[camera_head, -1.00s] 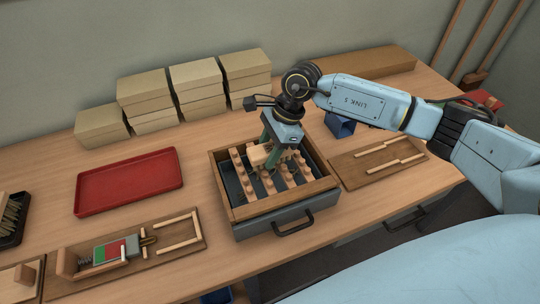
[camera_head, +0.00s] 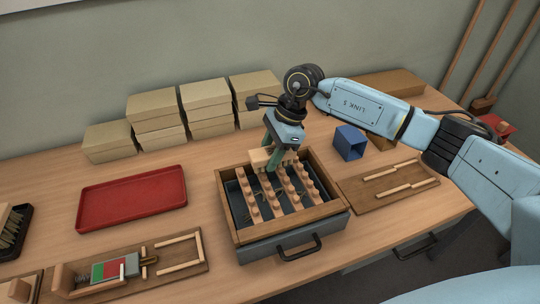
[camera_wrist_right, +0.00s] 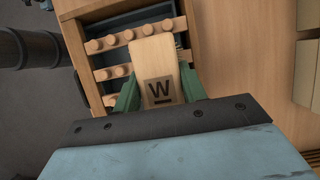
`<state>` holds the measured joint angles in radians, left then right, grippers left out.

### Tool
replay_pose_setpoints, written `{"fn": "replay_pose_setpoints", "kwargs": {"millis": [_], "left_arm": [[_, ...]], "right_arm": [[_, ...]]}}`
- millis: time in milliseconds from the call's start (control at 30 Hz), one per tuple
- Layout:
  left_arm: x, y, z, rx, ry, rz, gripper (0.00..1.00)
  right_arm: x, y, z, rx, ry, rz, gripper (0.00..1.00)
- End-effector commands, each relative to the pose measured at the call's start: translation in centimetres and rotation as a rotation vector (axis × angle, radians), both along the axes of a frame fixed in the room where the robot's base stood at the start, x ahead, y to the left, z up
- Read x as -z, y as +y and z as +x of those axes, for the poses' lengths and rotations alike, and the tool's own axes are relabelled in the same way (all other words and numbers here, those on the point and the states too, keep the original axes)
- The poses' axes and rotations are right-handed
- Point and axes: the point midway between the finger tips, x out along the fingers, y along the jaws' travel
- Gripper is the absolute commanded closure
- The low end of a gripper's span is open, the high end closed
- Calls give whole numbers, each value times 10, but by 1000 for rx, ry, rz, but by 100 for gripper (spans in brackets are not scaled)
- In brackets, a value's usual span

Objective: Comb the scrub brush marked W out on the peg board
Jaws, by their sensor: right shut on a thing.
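The scrub brush marked W shows in the right wrist view as a pale wooden block (camera_wrist_right: 152,62) with a dark W label. My right gripper (camera_head: 276,156) is shut on it; its green fingers (camera_wrist_right: 158,95) lie on both sides of the block. In the head view the brush (camera_head: 260,157) is over the back part of the peg board (camera_head: 291,199), whose wooden rows carry round pegs. The board sits in a wood-rimmed tray (camera_head: 333,207) with a grey front and black handle. Whether the bristles touch the pegs is hidden. My left gripper is not in view.
A red tray (camera_head: 132,198) and stacked cardboard boxes (camera_head: 155,122) stand left and behind. A blue open box (camera_head: 350,142) and a wooden board with sticks (camera_head: 388,186) are at right. A clamp-like fixture (camera_head: 125,266) lies front left.

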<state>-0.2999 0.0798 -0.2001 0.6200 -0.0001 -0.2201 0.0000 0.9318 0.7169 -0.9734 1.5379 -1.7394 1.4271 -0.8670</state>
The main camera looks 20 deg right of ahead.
Motion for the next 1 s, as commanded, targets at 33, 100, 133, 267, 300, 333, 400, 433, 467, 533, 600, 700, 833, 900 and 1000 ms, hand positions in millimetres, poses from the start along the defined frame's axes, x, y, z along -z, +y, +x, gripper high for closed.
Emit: {"fn": "replay_pose_setpoints", "kwargs": {"millis": [33, 100, 133, 267, 300, 333, 400, 433, 467, 533, 600, 700, 833, 900, 1000], "left_arm": [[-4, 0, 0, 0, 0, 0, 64], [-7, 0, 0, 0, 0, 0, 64], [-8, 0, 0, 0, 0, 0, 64], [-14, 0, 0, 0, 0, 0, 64], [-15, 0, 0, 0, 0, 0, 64], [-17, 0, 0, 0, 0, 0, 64], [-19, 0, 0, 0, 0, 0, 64], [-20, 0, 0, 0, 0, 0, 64], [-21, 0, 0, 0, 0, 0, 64], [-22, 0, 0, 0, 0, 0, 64], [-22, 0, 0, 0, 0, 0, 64], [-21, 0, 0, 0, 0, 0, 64], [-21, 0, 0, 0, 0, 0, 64], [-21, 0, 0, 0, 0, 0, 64], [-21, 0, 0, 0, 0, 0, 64]], "right_arm": [[-7, 0, 0, 0, -2, 0, 77], [-13, 0, 0, 0, -2, 0, 77], [-15, 0, 1, 0, -2, 0, 77], [-25, 0, 1, 0, -3, 0, 77], [-29, 0, 0, 0, -2, 0, 77], [-31, 0, 0, 0, -2, 0, 77], [-36, 0, 0, -1, -1, 0, 77], [-38, 0, 0, -1, -1, 0, 77], [-40, 0, 0, 0, -1, 0, 77], [-42, 0, 0, 0, 0, 0, 77], [-42, 0, 0, 0, 0, 0, 77], [-41, 0, 0, 0, 0, 0, 77], [-41, 0, 0, 0, -1, 0, 77], [-41, 0, 0, 0, -1, 0, 77], [-41, 0, 0, 0, -1, 0, 64]]}}
